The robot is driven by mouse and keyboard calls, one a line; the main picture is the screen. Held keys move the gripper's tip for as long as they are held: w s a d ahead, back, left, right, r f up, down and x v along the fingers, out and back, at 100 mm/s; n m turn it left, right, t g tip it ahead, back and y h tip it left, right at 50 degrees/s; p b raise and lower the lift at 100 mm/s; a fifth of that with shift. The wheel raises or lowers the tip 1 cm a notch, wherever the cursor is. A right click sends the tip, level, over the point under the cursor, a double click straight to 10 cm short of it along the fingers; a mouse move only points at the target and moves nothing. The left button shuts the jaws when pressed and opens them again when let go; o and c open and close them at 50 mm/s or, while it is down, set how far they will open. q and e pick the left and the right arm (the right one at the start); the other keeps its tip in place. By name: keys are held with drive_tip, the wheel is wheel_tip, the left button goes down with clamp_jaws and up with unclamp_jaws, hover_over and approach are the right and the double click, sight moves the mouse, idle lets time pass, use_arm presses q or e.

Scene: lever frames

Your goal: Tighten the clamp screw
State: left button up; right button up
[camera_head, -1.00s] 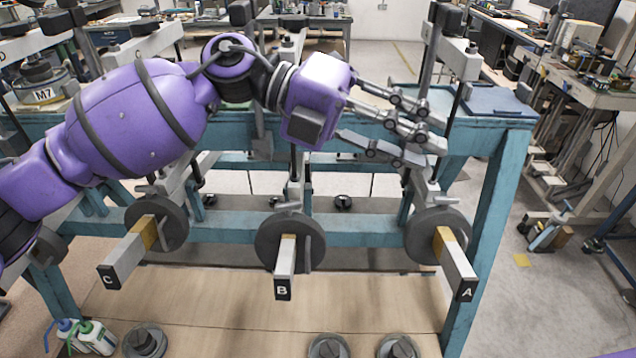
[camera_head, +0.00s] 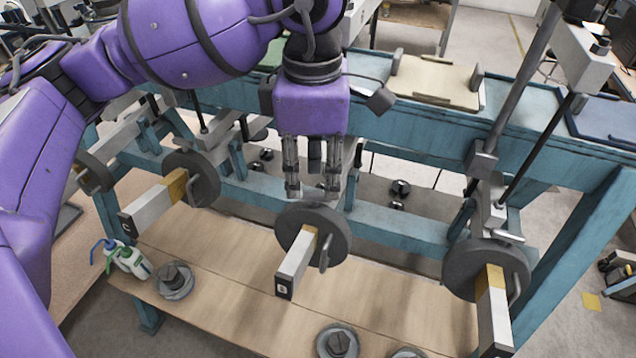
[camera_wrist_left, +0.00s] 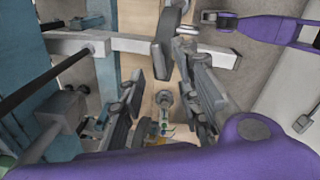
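My left gripper (camera_head: 313,193) points down just above and behind this disc, fingers apart; contact is unclear. In the left wrist view the fingers (camera_wrist_left: 165,100) are spread, with nothing seen between them; the dark disc (camera_wrist_left: 162,60) lies ahead, edge-on. The purple arm at that view's upper right looks like mine, with my right gripper (camera_wrist_left: 218,20) small and unclear.
Similar discs on levers stand left (camera_head: 192,178) and right (camera_head: 487,269). The blue frame (camera_head: 425,130) and upright rods hem in the levers. Loose weights (camera_head: 174,280) and bottles (camera_head: 128,262) sit on the wooden board (camera_head: 225,290), partly clear.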

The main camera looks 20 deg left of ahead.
sight(316, 193)
use_arm(q)
drive_tip(key=shift+w+d+f, duration=0.1)
drive_tip(key=shift+f, duration=1.8)
